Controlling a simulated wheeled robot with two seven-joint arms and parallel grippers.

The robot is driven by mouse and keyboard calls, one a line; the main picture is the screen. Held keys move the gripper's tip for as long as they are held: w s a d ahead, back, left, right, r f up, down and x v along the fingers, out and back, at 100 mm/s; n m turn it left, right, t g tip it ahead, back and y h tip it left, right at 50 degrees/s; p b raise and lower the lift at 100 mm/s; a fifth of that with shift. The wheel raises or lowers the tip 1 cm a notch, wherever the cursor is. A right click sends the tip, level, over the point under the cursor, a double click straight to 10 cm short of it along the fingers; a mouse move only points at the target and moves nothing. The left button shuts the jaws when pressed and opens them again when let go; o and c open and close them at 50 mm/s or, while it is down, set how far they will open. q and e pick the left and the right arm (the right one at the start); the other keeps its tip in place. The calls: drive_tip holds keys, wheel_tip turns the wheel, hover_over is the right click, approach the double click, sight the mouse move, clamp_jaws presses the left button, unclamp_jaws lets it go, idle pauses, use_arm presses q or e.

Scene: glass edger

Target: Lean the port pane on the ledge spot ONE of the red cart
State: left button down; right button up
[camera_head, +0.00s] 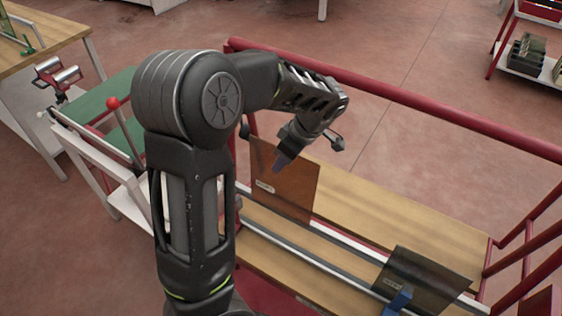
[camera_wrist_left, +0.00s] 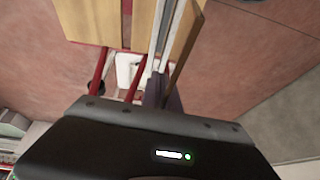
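A brown-orange pane (camera_head: 288,190) with a small label stands tilted on the wooden ledge of the red cart (camera_head: 380,85), its lower edge near a pale rail. In the left wrist view the pane (camera_wrist_left: 186,48) shows nearly edge-on and runs down between the close fingertips (camera_wrist_left: 164,95). A second, darker pane (camera_head: 430,278) with a label leans further right on the cart. The labels are too small to read, and no spot number is visible. My right gripper is not in view.
A blue piece (camera_head: 397,303) stands in front of the darker pane. Ledge between the panes is clear. A green-topped stand (camera_head: 95,98) and a wooden table (camera_head: 40,40) are at left. A rack with dark items (camera_head: 527,55) is at upper right.

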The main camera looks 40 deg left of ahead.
sight(289, 198)
use_arm(q)
drive_tip(key=shift+s+f+b, duration=0.2)
drive_tip(key=shift+f+b, duration=2.15)
drive_tip(key=shift+f, duration=0.3)
drive_tip(key=shift+s+f+b, duration=0.15)
drive_tip(key=shift+f+b, duration=2.2)
drive_tip(key=shift+f, duration=0.25)
drive_tip(key=shift+s+f+b, duration=0.15)
drive_tip(key=shift+f+b, duration=1.85)
drive_tip(key=shift+f, duration=0.15)
drive_tip(key=shift+f+b, duration=0.5)
drive_tip(key=shift+f, duration=0.05)
drive_tip(key=c, duration=1.5)
unclamp_jaws()
drive_tip(key=shift+s+d, duration=0.1)
drive_tip(key=shift+c, duration=0.2)
drive_tip(key=v, duration=0.8)
